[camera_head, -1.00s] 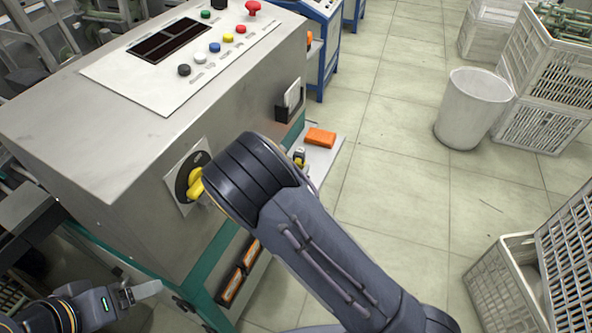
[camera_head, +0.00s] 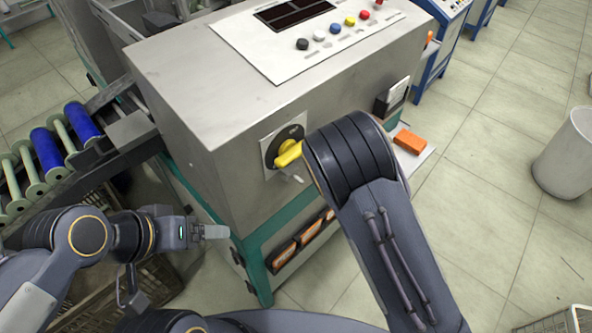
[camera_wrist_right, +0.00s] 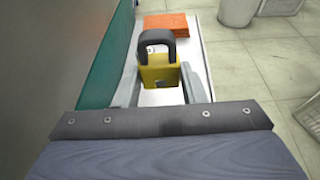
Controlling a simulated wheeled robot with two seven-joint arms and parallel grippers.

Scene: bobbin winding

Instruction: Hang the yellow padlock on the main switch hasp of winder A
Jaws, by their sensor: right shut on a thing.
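The yellow padlock (camera_wrist_right: 158,73), with its dark shackle (camera_wrist_right: 157,38) upward in the picture, sits between the fingers of my right gripper (camera_wrist_right: 161,85), which is shut on it. In the head view my right forearm hides this gripper and the padlock. The main switch, a yellow knob (camera_head: 288,154) on a dark disc and pale plate, is on the side of winder A's grey cabinet (camera_head: 230,80), just left of my right arm. A small pale metal piece (camera_head: 292,178) shows below the knob; its shape is unclear. My left gripper (camera_head: 216,232) is near the cabinet's lower corner, seen side-on.
An orange box (camera_head: 409,141) lies on a white shelf (camera_head: 416,165) beside the cabinet; the box also shows in the wrist view (camera_wrist_right: 166,24). Blue and pale bobbins (camera_head: 47,149) line a rack at left. A white bin (camera_head: 568,160) stands right. Open floor lies between.

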